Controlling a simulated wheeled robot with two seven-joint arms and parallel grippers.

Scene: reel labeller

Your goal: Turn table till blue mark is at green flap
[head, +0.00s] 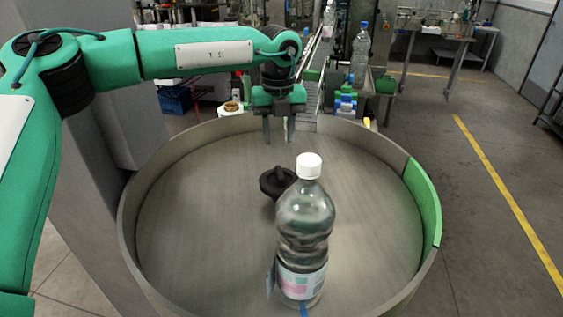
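The round grey turntable (200,220) fills the lower middle of the head view inside a raised rim. A blue mark (304,310) shows at the bottom edge of the picture, just in front of the bottle and partly cut off. The green flap (425,200) is set in the rim on the right side, well away from the blue mark. A black knob (277,182) stands near the table's centre. My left gripper (278,138) points down over the far part of the table, behind the knob. Its fingers are apart with nothing between them. My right gripper is out of view.
A clear bottle (304,225) with a white cap and label stands upright on the near part of the table, overlapping the knob's right edge. A conveyor (313,80) with another bottle (360,55) beside it lies beyond the rim. The floor on the right is clear.

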